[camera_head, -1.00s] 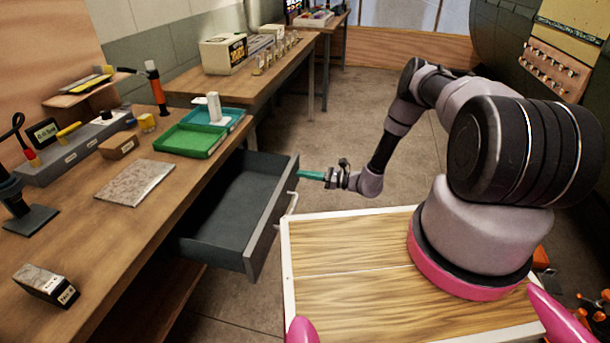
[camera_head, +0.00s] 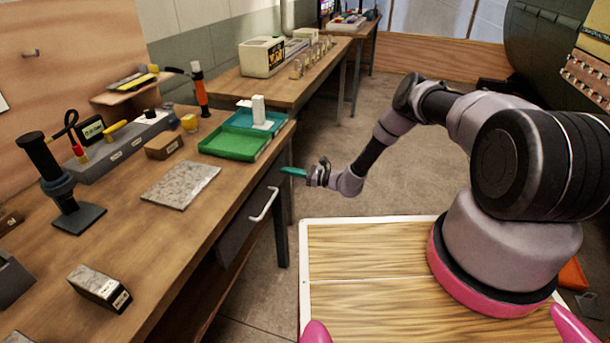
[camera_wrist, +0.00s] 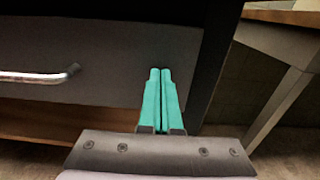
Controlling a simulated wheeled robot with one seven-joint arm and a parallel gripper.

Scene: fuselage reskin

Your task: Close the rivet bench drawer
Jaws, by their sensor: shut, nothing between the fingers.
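The rivet bench drawer (camera_head: 240,226) is a dark grey front under the wooden bench top, and it looks flush with the bench in the head view. Its silver bar handle (camera_head: 264,206) also shows at the left of the wrist view (camera_wrist: 40,77). The drawer front (camera_wrist: 100,45) fills the upper left of the wrist view. My gripper (camera_head: 286,170) has teal fingers, shut and empty. It points at the drawer front near its far end, right of the handle in the wrist view (camera_wrist: 160,75). Whether the fingertips touch the front I cannot tell.
The bench top (camera_head: 140,260) holds a green tray (camera_head: 235,141), a teal tray (camera_head: 240,120), a speckled plate (camera_head: 181,184) and a microscope-like stand (camera_head: 75,214). A dark bench leg (camera_head: 281,225) stands beside the drawer. The floor (camera_head: 410,180) beyond my arm is clear.

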